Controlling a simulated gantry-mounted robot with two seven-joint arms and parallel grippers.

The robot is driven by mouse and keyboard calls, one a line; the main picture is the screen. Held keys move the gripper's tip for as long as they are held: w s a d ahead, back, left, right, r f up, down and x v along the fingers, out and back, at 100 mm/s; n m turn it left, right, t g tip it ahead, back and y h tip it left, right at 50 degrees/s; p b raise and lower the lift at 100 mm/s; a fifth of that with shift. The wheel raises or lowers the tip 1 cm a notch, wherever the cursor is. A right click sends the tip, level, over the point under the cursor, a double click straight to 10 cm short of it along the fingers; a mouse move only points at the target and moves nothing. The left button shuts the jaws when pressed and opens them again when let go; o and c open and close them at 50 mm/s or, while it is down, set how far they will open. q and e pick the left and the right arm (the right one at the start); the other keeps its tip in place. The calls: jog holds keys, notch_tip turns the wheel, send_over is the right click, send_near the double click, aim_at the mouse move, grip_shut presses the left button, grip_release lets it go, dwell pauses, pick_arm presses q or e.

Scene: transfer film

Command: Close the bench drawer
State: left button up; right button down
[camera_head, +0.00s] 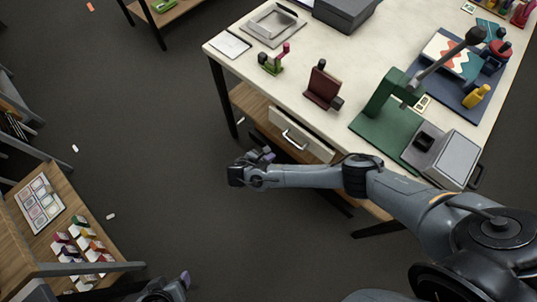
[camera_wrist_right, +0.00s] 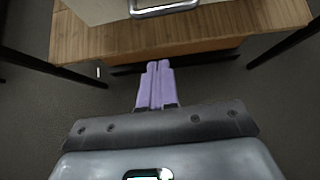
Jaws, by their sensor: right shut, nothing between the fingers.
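The bench drawer (camera_head: 309,139) is a pale front with a metal bar handle (camera_head: 292,141), under the near edge of the white-topped bench (camera_head: 291,100). How far it stands out is hard to tell. In the right wrist view, the handle (camera_wrist_right: 165,10) shows at the top edge with part of the pale drawer front (camera_wrist_right: 100,9). My right gripper (camera_head: 267,153) is in front of the bench, left of and below the handle, apart from it. Its lilac fingers (camera_wrist_right: 155,82) are together and empty. My left gripper (camera_head: 180,281) shows only partly at the bottom edge; its fingers are unclear.
The bench has a wooden lower shelf (camera_wrist_right: 200,32) and dark legs. On its top are a green lamp-like fixture (camera_head: 383,101), a dark red stand (camera_head: 323,86) and a grey box (camera_head: 455,157). A wooden rack (camera_head: 75,200) stands at left. The dark floor between is mostly clear.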

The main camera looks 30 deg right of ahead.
pick_arm(q)
jog(key=shift+w+a, duration=0.2)
jog(key=shift+a, duration=0.05)
pick_arm(e)
jog(key=w+d+f, duration=0.2)
jog(key=d+f, duration=0.1)
jog(key=d, duration=0.5)
jog(key=shift+d+f, duration=0.25)
jog(key=shift+w, duration=0.1)
pick_arm(q)
jog(key=shift+d, duration=0.1)
pick_arm(e)
jog(key=shift+d, duration=0.1)
